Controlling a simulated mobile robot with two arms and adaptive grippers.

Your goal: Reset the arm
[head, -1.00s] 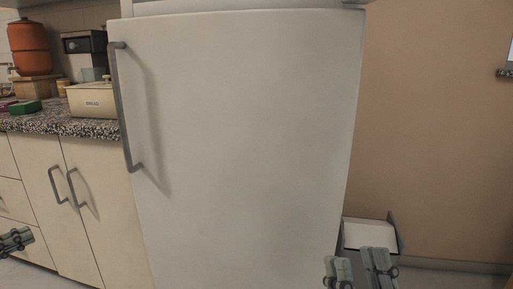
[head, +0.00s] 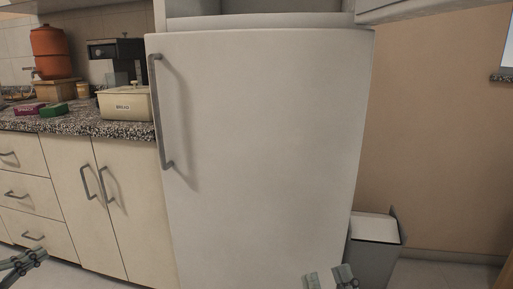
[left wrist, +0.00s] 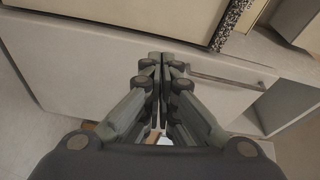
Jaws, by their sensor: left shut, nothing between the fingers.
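My left gripper (head: 22,262) is at the lower left of the head view, in front of the lower drawers. In the left wrist view its two fingers (left wrist: 161,62) meet side by side with nothing between them, so it is shut and empty.
A closed white fridge (head: 265,130) with a long handle (head: 160,115) fills the middle. Left of it is a speckled counter (head: 85,124) with a bread box (head: 124,103) above closed cabinets (head: 125,220). A bin (head: 374,250) stands to the right by the brown wall.

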